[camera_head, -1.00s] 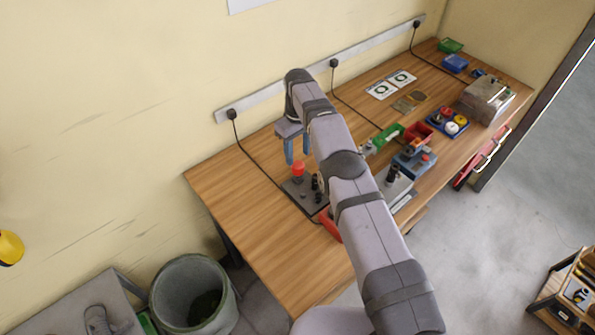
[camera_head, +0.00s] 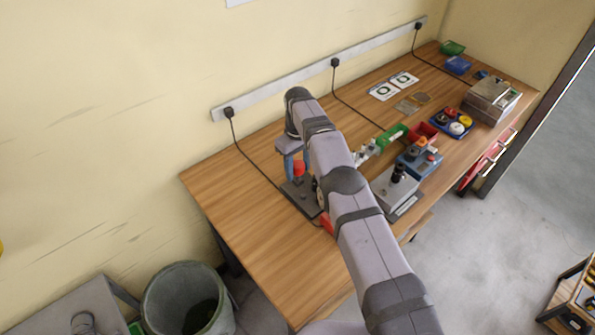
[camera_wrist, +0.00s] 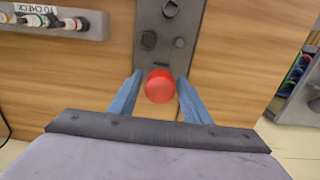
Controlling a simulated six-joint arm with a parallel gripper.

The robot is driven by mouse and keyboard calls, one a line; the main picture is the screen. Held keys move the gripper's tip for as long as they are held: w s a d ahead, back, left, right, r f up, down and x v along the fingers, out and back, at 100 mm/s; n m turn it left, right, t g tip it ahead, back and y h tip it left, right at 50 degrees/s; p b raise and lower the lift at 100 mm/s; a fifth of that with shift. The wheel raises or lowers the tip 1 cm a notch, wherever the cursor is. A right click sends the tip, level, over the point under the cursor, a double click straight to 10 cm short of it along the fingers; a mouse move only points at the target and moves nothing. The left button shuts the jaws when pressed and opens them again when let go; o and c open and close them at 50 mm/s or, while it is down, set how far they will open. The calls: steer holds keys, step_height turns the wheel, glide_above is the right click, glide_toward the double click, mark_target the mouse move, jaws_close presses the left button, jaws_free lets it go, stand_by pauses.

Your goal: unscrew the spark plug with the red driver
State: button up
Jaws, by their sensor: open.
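The red driver's round handle (camera_head: 299,168) stands upright on a dark tool plate (camera_head: 293,192) at the near left of the bench. In the wrist view, the red driver (camera_wrist: 160,87) shows from above as a red disc. My gripper (camera_head: 298,176) is open, pointing down, with its blue fingers on either side of the red handle. In the wrist view, the fingers of my gripper (camera_wrist: 160,77) flank the handle with small gaps visible. The driver's shaft is hidden. I cannot make out which item is the spark plug to unscrew.
A rack labelled "TO CHECK" (camera_wrist: 55,27) holds several plug-like parts. A grey block (camera_head: 390,190) with a dark upright piece stands right of my arm. Farther right are a blue fixture (camera_head: 418,163) and a metal box (camera_head: 491,99). The bench's left end is clear.

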mark_target(298, 163)
jaws_close()
steer(key=shift+r+p, duration=0.9)
steer(key=shift+r, duration=0.7)
steer(key=d+r+n+p, duration=0.2)
steer(key=d+r, duration=0.3)
steer(key=d, duration=0.5)
steer(key=d+r+n+p, duration=0.2)
steer(key=d+r, duration=0.3)
steer(key=d, duration=0.5)
steer(key=s+d+r+n+p, duration=0.1)
steer(key=d+r, duration=0.4)
steer(key=d, duration=0.5)
steer(key=shift+r+n+p, duration=0.15)
steer(key=shift+n+p, duration=0.35)
steer(key=shift+p, duration=0.05)
